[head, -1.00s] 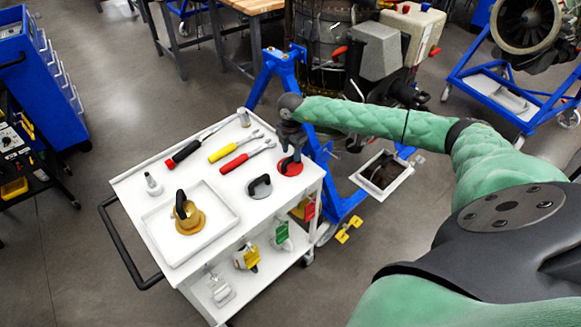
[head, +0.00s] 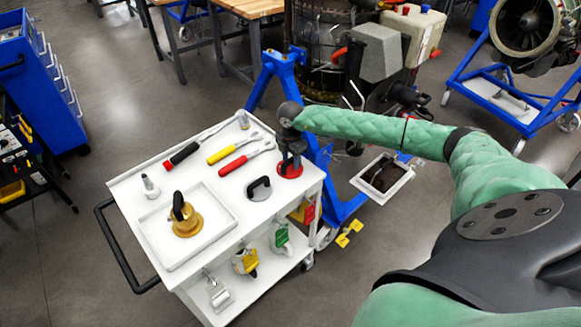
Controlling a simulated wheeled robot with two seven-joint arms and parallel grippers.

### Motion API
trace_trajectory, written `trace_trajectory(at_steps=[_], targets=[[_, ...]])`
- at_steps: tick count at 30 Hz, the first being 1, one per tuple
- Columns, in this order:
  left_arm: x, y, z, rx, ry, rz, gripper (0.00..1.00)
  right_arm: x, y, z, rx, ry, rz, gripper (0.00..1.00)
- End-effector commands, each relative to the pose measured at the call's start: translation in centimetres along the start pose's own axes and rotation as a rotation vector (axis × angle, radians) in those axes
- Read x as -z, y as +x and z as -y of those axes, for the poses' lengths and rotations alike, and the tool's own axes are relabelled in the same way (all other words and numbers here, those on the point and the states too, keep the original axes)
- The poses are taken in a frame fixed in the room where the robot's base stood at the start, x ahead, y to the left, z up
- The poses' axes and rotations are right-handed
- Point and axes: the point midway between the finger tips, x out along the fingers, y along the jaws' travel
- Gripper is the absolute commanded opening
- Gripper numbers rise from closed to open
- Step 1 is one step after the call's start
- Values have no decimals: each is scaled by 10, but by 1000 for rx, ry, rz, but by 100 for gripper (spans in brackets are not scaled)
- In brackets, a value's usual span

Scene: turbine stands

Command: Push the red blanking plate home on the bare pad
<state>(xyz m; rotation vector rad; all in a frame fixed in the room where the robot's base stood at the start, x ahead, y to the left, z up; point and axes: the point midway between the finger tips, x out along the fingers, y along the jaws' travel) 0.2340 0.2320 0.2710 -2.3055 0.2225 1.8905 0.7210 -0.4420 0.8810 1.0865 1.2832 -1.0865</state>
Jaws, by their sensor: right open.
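The red blanking plate (head: 291,171) lies flat on the top of the white cart, near its far right corner. It is a red disc. My right gripper (head: 290,163) points down over the middle of the plate with its jaws open. The gripper hides most of the plate's black handle, and I cannot tell whether the fingers touch it. The engine (head: 318,75) stands on a blue stand behind the cart. I cannot make out a bare pad on it. My left gripper is out of view.
The white cart (head: 220,258) also holds red and yellow-handled tools, a black handle piece (head: 259,188), and a tray (head: 231,215) with a brass part (head: 187,222). The blue stand (head: 340,208) is close to the cart's right end.

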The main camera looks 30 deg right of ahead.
Motion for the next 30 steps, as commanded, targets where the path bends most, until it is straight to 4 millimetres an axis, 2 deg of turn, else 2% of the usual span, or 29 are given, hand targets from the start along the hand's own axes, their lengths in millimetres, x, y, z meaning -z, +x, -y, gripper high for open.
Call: trace_trajectory(at_steps=[24, 26, 30], targets=[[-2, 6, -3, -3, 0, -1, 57, 0, 0, 0, 0, 0, 0, 44], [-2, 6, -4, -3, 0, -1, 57, 0, 0, 0, 0, 0, 0, 36], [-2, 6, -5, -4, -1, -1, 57, 0, 0, 0, 0, 0, 0, 8]])
